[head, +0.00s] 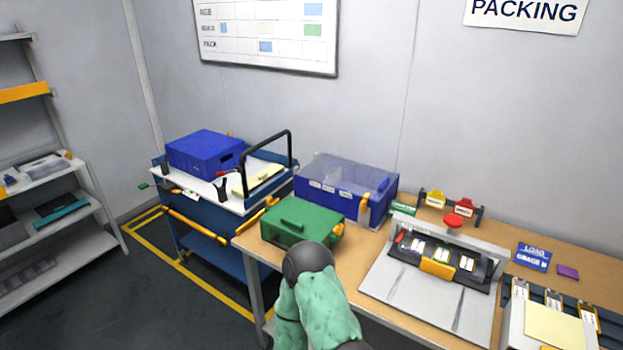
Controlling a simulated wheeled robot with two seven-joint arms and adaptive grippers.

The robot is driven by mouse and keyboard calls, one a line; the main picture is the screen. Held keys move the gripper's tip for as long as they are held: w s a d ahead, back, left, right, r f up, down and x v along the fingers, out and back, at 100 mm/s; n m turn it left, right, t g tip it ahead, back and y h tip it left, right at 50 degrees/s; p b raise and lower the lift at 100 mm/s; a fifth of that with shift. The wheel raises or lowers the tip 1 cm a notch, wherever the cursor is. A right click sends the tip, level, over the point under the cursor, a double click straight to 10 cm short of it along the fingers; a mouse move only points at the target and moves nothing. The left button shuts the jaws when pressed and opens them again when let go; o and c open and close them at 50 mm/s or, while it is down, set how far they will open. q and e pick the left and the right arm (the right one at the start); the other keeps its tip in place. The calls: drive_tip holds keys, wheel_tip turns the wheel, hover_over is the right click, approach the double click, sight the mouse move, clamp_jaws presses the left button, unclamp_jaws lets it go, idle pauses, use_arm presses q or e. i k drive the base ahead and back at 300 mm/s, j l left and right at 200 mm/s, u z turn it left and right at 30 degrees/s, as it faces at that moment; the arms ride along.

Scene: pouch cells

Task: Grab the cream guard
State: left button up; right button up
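A pale cream flat piece (260,179) lies on the white top of the blue cart, beside a black upright handle. A second cream flat panel (553,326) lies on a fixture at the bottom right, partly cut off by the frame edge. I cannot tell which of the two is the guard. One of my arms, in a pale green sleeve with a dark rounded joint, comes up from the bottom centre, in front of the table. I cannot make out gripper fingers on it, and no other gripper shows.
A blue bin (205,153) stands on the cart (200,232). On the wooden table (395,327) are a green case (300,222), a lidded blue box (345,190) and a grey tester with a red button (453,220). Shelves (60,255) stand left; yellow-lined floor lies between.

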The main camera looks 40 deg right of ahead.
sight(260, 178)
drive_tip(key=z, duration=0.95)
drive_tip(key=i+j+z, duration=0.1)
drive_tip(key=i+j, duration=0.2)
drive_tip(key=i+j+z, duration=0.1)
drive_tip(key=i+j, duration=0.2)
drive_tip(key=i+j+z, duration=0.1)
drive_tip(key=i+j, duration=0.2)
drive_tip(key=j, duration=0.15)
drive_tip(key=i+j+z, duration=0.1)
drive_tip(key=i+j, duration=0.2)
drive_tip(key=j, duration=0.15)
drive_tip(key=i+j+z, duration=0.1)
drive_tip(key=i+j, duration=0.15)
drive_tip(key=j, duration=0.15)
drive_tip(key=i+j, duration=0.25)
drive_tip(key=j, duration=0.2)
drive_tip(key=z, duration=0.05)
